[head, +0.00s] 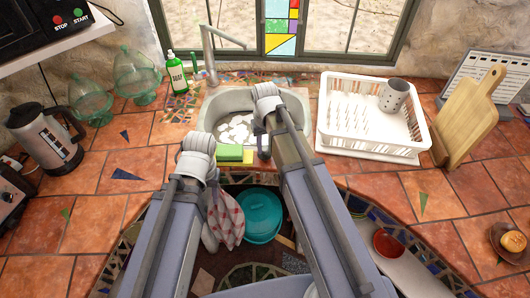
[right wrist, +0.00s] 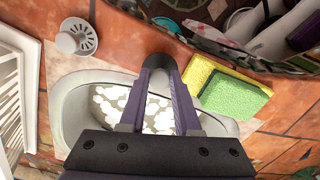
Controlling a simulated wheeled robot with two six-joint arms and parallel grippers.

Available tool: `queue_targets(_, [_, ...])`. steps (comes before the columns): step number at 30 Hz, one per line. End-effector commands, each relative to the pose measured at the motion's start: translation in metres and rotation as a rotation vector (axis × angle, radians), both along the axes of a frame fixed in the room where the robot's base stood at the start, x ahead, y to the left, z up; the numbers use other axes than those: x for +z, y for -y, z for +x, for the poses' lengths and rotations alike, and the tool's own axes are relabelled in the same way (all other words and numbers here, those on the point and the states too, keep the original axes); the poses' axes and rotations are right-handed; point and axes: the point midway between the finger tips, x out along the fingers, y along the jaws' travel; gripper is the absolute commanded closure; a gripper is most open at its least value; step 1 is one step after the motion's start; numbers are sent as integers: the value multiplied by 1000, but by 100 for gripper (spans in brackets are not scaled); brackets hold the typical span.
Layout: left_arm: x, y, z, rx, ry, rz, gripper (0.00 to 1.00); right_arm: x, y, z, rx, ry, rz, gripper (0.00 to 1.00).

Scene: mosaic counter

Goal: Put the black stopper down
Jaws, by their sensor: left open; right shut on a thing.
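The black stopper (right wrist: 158,66) is a dark round piece between the fingertips of my right gripper (right wrist: 158,74), which is shut on it. It is over the near rim of the sink (right wrist: 72,88), between the strainer and the sponge. I cannot tell whether it touches the surface below. In the head view, my right arm crosses the front of the sink (head: 207,103) and mostly hides this gripper. My left arm is lower left of the sink, and its fingers are hidden.
A green and yellow sponge (right wrist: 232,92) and a pale strainer (right wrist: 76,38) lie beside the sink. White things lie in the basin. A white dish rack (head: 370,148) with a grey cup (head: 393,96) stands right. A soap bottle (head: 176,76) stands behind. A teal bowl (head: 262,215) is below the counter.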

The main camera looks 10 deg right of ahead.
Motion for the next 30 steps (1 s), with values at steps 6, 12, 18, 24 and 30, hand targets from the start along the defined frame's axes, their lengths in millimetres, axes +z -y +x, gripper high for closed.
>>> queue_targets(6, [-10,0,0,0,0,0,50,-10,0,0,0,0,0,100])
queue_targets(12, [-12,0,0,0,0,0,50,-12,0,0,0,0,0,100])
queue_targets(18, [-13,0,0,0,0,0,50,-13,0,0,0,0,0,56])
queue_targets(24, [-13,0,0,0,0,0,50,-13,0,0,0,0,0,39])
queue_targets(30, [-13,0,0,0,0,0,50,-13,0,0,0,0,0,39])
